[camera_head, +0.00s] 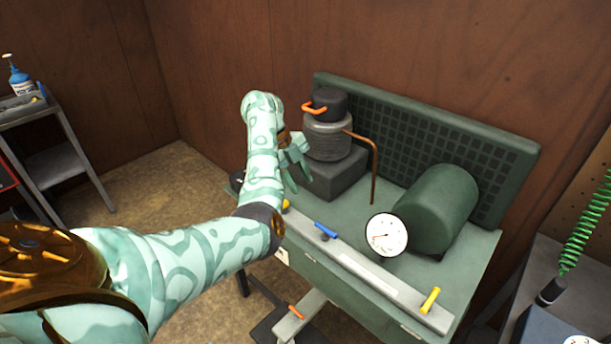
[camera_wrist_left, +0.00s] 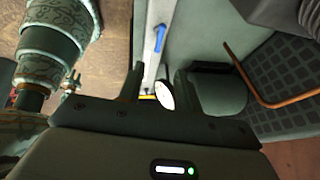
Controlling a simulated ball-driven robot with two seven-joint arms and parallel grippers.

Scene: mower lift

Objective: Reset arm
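My left arm comes in from the left in the head view. Its left gripper (camera_head: 297,168) is over the left end of the green workbench, just in front of the grey compressor (camera_head: 328,140). In the left wrist view the left gripper (camera_wrist_left: 158,82) has its two dark fingers apart, with nothing between them. Past the fingers show the bench, a blue lever (camera_wrist_left: 160,38) and the round white gauge (camera_wrist_left: 164,95). My right gripper is in neither view.
The bench front rail carries a blue lever (camera_head: 325,230) and a yellow lever (camera_head: 430,299). A copper pipe (camera_head: 374,170) rises beside the compressor. A green tank (camera_head: 436,208) and the gauge (camera_head: 387,235) stand to the right. A grey cart (camera_head: 60,165) is far left.

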